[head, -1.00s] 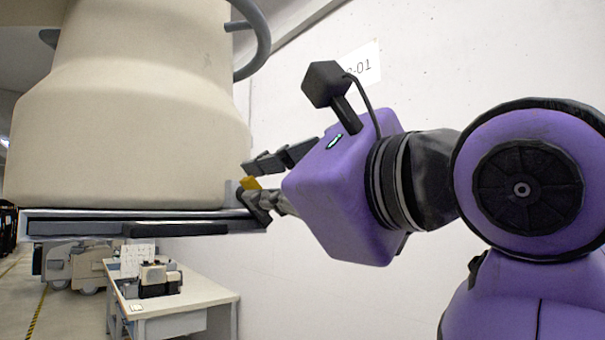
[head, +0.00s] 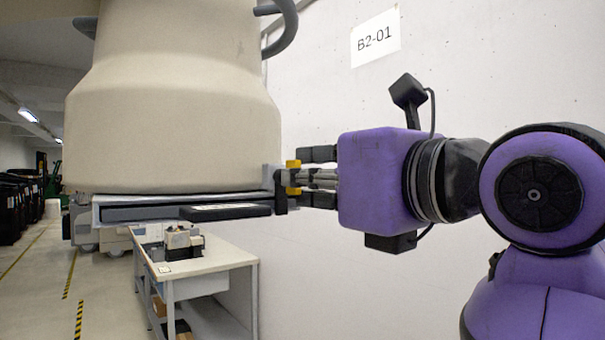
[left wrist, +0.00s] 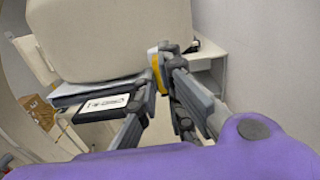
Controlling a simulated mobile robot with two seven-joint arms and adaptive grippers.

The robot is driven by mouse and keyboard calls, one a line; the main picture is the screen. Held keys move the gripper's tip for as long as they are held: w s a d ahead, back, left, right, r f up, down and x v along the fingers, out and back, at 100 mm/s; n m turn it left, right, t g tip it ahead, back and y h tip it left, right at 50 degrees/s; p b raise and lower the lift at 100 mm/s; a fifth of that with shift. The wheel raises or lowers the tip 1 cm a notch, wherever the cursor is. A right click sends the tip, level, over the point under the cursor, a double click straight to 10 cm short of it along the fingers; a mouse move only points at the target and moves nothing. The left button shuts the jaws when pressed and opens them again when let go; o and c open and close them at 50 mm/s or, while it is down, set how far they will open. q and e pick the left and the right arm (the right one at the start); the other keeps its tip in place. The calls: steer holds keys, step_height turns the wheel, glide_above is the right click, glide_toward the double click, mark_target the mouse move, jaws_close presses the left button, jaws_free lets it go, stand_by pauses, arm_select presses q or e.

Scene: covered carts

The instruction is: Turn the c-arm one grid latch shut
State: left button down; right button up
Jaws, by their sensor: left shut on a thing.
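The c-arm's large cream housing (head: 170,125) fills the left of the head view. A flat grey grid holder (head: 135,213) lies under it. The yellow latch (head: 293,178) sits at the holder's right end on a dark mount and stands upright. My left gripper (head: 304,178) reaches it from the right, level, and is shut on the latch, with fingers above and below. In the left wrist view the yellow latch (left wrist: 157,70) shows between the fingers, partly hidden by them. My right gripper is not in view.
A white-topped bench (head: 200,262) with a small device (head: 180,240) stands below and behind. A grey handle bar (head: 282,30) curves at the housing's upper right. A pale wall with a B2-01 sign (head: 375,40) lies behind the arm. Floor at lower left is clear.

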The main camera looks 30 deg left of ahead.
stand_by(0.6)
arm_select(q)
steer(key=c, duration=1.9)
jaws_free()
steer(key=shift+o, duration=0.2)
steer(key=shift+d, duration=0.15)
steer(key=v, duration=1.1)
steer(key=shift+s+d, duration=0.2)
steer(key=shift+d, duration=0.15)
